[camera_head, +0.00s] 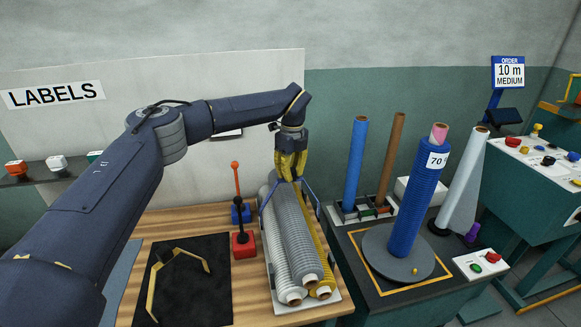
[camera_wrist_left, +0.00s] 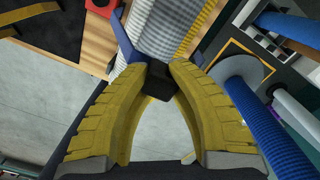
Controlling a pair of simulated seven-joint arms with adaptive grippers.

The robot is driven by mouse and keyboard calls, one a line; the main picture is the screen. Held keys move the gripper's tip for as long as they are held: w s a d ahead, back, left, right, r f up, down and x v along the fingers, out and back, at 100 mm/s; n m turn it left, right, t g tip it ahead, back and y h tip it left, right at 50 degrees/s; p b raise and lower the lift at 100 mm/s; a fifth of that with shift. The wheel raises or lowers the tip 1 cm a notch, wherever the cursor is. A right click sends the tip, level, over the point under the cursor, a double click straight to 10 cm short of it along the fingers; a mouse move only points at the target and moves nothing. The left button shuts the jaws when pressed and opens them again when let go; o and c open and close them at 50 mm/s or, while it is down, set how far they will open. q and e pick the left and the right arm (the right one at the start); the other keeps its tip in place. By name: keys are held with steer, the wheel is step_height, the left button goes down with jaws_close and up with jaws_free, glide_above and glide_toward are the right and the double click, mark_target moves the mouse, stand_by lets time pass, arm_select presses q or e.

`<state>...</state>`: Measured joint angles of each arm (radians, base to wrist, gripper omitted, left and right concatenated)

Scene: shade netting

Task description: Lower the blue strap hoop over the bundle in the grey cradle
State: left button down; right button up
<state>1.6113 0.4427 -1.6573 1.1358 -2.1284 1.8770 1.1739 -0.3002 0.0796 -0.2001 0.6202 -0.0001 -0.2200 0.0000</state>
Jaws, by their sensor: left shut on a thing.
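My left gripper (camera_head: 291,178) has yellow fingers and points down above the far part of the bundle. It is shut on the blue strap hoop (camera_head: 309,187). In the left wrist view the gripper (camera_wrist_left: 158,72) pinches a dark block at the top of the hoop (camera_wrist_left: 124,38). The bundle (camera_head: 290,240) is grey netting rolls with a yellow one at the right, lying in the grey cradle (camera_head: 333,298). The hoop's legs reach down on either side of the bundle; their lower ends are hard to make out. The bundle also shows in the left wrist view (camera_wrist_left: 168,25). My right gripper is out of view.
A yellow strap hoop (camera_head: 176,262) lies on a black mat (camera_head: 200,300) at left. Red (camera_head: 243,247) and blue (camera_head: 240,214) bases with upright levers stand close left of the cradle. A blue roll (camera_head: 412,205) stands on a turntable (camera_head: 425,262) at right.

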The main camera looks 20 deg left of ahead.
arm_select(q)
steer(key=shift+f, duration=4.35)
steer(key=c, duration=1.2)
jaws_free()
